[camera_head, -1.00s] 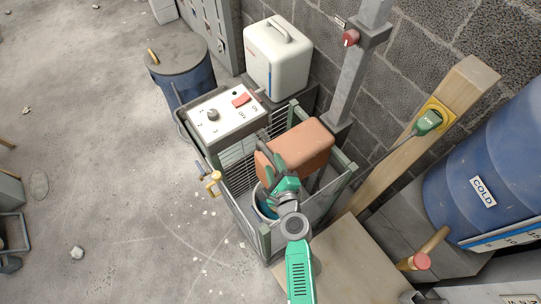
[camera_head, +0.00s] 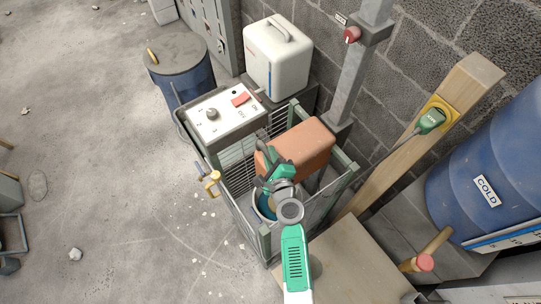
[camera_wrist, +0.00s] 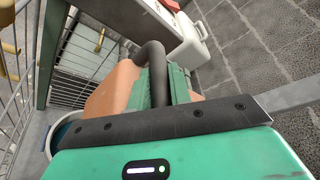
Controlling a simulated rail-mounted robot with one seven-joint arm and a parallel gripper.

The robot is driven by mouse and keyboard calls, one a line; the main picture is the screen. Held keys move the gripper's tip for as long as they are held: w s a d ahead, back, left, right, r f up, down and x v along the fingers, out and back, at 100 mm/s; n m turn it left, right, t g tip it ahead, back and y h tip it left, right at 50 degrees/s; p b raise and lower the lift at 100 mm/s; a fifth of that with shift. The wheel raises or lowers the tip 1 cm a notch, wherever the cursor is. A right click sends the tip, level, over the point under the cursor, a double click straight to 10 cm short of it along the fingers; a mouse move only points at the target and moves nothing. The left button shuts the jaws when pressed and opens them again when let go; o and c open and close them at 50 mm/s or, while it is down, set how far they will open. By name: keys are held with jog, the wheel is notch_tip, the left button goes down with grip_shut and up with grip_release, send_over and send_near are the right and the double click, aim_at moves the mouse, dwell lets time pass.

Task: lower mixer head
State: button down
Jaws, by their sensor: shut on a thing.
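The mixer head (camera_head: 305,145) is a terracotta-orange block inside a wire-caged stand, in front of a grey column (camera_head: 352,85). It also shows in the wrist view (camera_wrist: 112,90), with a dark curved handle (camera_wrist: 156,72) at its front. My gripper (camera_head: 266,168) is at the head's left front end, shut on this handle. In the wrist view the green gripper body hides the lower part of the scene. A bowl with blue contents (camera_head: 264,203) is below the gripper, partly hidden by it.
A control panel (camera_head: 222,113) with a red switch and a knob stands left of the cage. The cage rails (camera_head: 236,212) surround the bowl. A white canister (camera_head: 277,58) and a blue barrel (camera_head: 470,175) stand nearby. The floor at left is mostly clear.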

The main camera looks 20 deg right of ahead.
notch_tip(320, 180, down, 4)
jog(key=b, duration=0.4)
jog(key=shift+f, duration=0.15)
jog(key=shift+s, duration=0.1)
jog(key=c, duration=1.3)
grip_release()
jog(key=shift+s+r+p, duration=0.2)
jog(key=shift+r+p, duration=0.1)
jog(key=shift+p, duration=0.15)
jog(key=d+p+v, duration=0.1)
jog(key=v, duration=0.6)
jog(key=shift+a+p, duration=0.35)
jog(key=shift+a, duration=0.1)
